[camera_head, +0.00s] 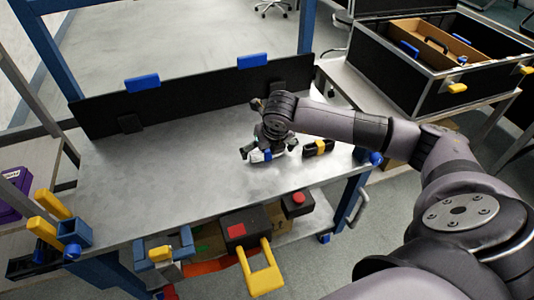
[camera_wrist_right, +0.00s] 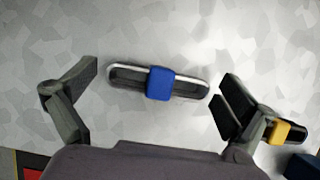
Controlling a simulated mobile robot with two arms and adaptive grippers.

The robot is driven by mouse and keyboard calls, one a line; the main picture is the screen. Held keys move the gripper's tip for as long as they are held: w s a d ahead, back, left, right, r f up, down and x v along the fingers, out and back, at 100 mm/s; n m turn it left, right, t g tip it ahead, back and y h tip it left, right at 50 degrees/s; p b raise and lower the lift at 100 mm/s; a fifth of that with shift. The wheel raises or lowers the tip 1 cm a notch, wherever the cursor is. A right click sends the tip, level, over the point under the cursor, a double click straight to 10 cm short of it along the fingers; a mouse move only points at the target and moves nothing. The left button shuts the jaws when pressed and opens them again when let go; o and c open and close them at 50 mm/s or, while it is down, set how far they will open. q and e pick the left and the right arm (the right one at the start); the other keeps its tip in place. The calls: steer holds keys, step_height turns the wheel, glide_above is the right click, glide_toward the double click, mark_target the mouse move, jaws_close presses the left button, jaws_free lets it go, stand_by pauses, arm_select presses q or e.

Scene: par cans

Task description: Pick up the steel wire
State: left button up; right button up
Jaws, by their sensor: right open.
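A slim oblong piece with a shiny metal edge and a blue block at its middle, apparently the steel wire (camera_wrist_right: 126,74), lies on the grey metal table. It also shows partly under my right gripper in the head view (camera_head: 267,155). My right gripper (camera_wrist_right: 160,78) is open and points down over it, with one finger beyond each end of the piece. The fingers are apart from it, and nothing is held. The gripper also shows in the head view (camera_head: 262,151). My left gripper is not in view.
A similar black piece with a yellow block (camera_head: 319,147) lies just right of my right gripper, close to its right finger. The table (camera_head: 170,180) is bare to the left. A black back panel (camera_head: 190,95) stands behind; an open case (camera_head: 425,110) stands at the right.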

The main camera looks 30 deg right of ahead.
steer(key=shift+c, duration=0.2)
steer(key=c, duration=1)
steer(key=shift+o, duration=0.2)
steer(key=shift+r, duration=0.1)
